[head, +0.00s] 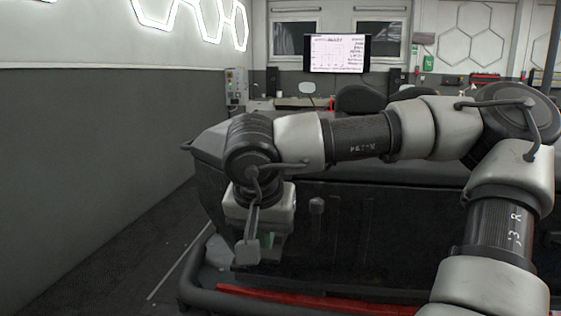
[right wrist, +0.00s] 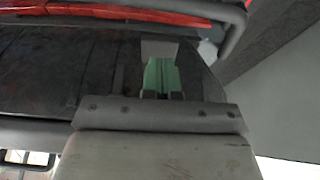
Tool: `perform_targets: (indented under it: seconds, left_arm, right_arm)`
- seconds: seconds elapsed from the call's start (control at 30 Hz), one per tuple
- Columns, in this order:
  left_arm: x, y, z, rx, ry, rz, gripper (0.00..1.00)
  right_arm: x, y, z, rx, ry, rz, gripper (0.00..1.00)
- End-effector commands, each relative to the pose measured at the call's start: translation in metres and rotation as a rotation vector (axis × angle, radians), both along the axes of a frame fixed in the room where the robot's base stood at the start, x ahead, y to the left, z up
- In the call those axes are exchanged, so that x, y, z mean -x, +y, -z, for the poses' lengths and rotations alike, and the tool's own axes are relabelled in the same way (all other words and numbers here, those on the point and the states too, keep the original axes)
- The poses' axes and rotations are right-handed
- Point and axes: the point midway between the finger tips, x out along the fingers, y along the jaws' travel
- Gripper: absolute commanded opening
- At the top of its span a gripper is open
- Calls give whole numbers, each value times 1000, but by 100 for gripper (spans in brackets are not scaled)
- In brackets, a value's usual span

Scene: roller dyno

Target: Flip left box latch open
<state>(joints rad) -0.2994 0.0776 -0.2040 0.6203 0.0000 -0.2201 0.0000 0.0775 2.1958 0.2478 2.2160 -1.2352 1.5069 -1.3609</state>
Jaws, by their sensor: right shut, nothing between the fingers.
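The dark box (head: 400,215) fills the middle and right of the head view, its front face towards me. A small dark latch-like piece (head: 316,206) sits high on that face, right of my right gripper. My right gripper (head: 268,245) hangs pointing down at the face's left end. It is shut and empty. In the right wrist view the green fingers of the gripper (right wrist: 161,75) lie close together before the dark box face (right wrist: 55,70). I cannot tell whether they touch it. Any latch behind the wrist is hidden. My left gripper is out of view.
A dark tubular rail (head: 300,300) with a red strip (head: 330,302) runs below the box front. A grey wall (head: 90,170) stands at the left, with free floor (head: 125,255) between. A lit screen (head: 337,53) and chairs are far behind.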

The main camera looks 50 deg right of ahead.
Motion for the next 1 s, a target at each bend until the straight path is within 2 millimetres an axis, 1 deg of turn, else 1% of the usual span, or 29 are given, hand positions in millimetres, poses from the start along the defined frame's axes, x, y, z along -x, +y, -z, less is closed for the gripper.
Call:
perform_targets:
  seconds: [0.03, 0.3, 0.53, 1.0]
  left_arm:
    - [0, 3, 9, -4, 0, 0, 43]
    - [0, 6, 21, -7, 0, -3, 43]
    - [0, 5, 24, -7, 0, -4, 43]
    - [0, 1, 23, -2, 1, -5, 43]
  right_arm:
    - [0, 0, 10, -1, 0, 0, 0]
    - [0, 0, 26, -2, 1, 1, 0]
    - [0, 0, 30, -2, 2, 0, 0]
    - [1, 0, 31, -5, 8, 0, 0]
